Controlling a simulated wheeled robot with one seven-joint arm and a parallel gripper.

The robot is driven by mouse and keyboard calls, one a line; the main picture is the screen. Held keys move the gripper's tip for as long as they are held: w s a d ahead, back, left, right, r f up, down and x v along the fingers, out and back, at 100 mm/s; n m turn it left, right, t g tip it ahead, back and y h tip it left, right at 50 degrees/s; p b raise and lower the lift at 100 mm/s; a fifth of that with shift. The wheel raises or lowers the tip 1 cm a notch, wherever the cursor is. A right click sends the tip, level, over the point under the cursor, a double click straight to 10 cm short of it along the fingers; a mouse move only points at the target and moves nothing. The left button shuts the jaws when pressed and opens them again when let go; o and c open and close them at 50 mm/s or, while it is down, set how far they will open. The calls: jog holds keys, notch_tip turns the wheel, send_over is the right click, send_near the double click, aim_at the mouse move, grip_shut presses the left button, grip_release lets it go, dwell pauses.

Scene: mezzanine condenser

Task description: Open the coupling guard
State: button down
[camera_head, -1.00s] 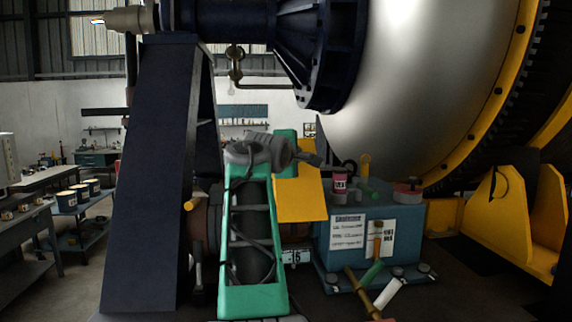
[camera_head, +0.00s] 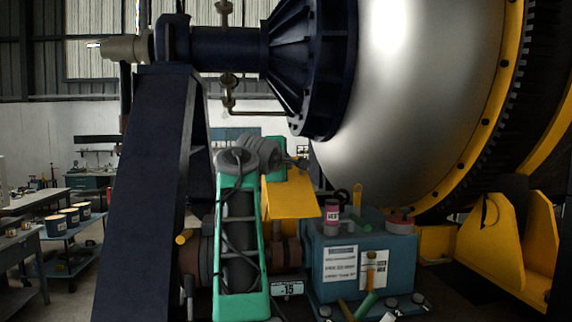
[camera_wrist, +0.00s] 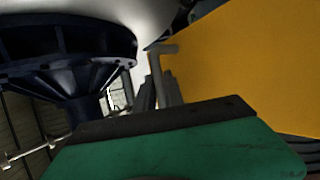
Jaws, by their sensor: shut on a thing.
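The coupling guard (camera_head: 290,197) is a yellow sheet cover behind my arm, left of the teal box. It stands tilted, with its lower edge raised above the brown coupling (camera_head: 291,250). In the wrist view the guard (camera_wrist: 240,65) fills the upper right as a broad yellow face. My gripper (camera_wrist: 160,92) is shut on a grey bar-like handle (camera_wrist: 165,50) beside that face. In the head view my gripper (camera_head: 299,163) is at the guard's top edge, small and partly hidden by my wrist. The guard's hinge cannot be made out.
A teal box (camera_head: 325,285) with labels, a pink can (camera_head: 331,212) and tools on top stands right of the guard. A dark blue support (camera_head: 140,200) rises at left. A large silver drum (camera_head: 410,100) and dark flange (camera_head: 320,70) overhang the area.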

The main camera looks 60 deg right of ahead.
jog(key=shift+r, duration=0.1)
jog(key=c, duration=1.5)
grip_release()
jog(key=shift+o, duration=0.2)
jog(key=b+v, duration=0.2)
jog(key=v, duration=0.5)
jog(key=shift+a, duration=0.4)
